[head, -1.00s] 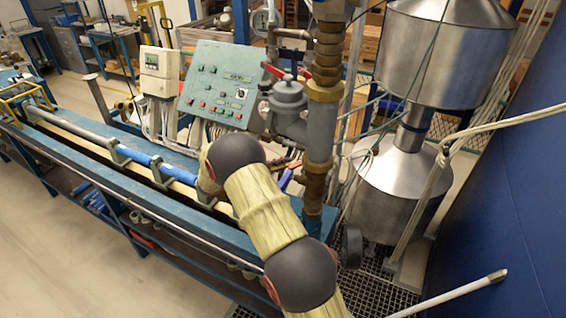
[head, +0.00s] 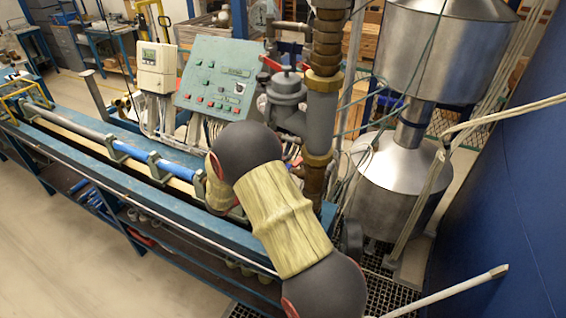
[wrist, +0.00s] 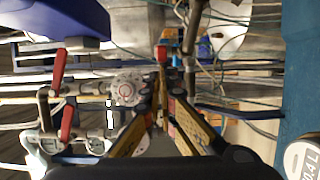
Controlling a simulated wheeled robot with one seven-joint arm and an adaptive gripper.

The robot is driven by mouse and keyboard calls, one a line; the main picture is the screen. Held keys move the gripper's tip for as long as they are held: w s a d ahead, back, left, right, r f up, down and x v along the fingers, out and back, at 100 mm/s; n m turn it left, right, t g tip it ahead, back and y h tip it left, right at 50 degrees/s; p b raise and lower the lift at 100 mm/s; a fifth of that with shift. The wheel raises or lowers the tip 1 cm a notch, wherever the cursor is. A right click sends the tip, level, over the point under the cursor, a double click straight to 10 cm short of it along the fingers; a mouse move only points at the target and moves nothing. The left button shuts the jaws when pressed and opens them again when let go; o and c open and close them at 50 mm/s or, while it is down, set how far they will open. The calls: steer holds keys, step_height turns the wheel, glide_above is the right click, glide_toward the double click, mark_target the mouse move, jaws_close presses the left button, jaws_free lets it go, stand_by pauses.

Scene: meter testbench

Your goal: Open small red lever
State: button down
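In the wrist view, two red levers, an upper one (wrist: 58,72) and a lower one (wrist: 67,122), sit on pipework at the left. A smaller red-orange piece (wrist: 162,54) shows just beyond my fingertips; I cannot tell whether it is the small lever. My gripper (wrist: 160,92) has its two fingers apart, with a gap at the tips and nothing clearly held. The red levers lie to the left of the fingers. In the head view, a red lever (head: 272,64) shows beside the grey valve body (head: 286,88). My gripper is hidden behind my arm there.
A thick vertical pipe (head: 321,115) stands right of the valve. A green control panel (head: 215,80) and a white meter box (head: 157,68) are to its left. Steel tanks (head: 385,185) stand at the right. Thin cables hang around the pipes.

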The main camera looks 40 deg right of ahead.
steer(key=shift+s+f+b, duration=0.1)
steer(key=shift+s+b, duration=0.2)
steer(key=shift+b, duration=0.05)
steer(key=shift+s, duration=0.1)
steer(key=shift+a, duration=0.1)
stand_by(0.4)
steer(key=w+a+b, duration=0.1)
steer(key=w+a, duration=0.1)
steer(key=a, duration=0.9)
steer(key=shift+w+a+b, duration=0.15)
steer(key=shift+w+b, duration=0.15)
steer(key=shift+b, duration=0.1)
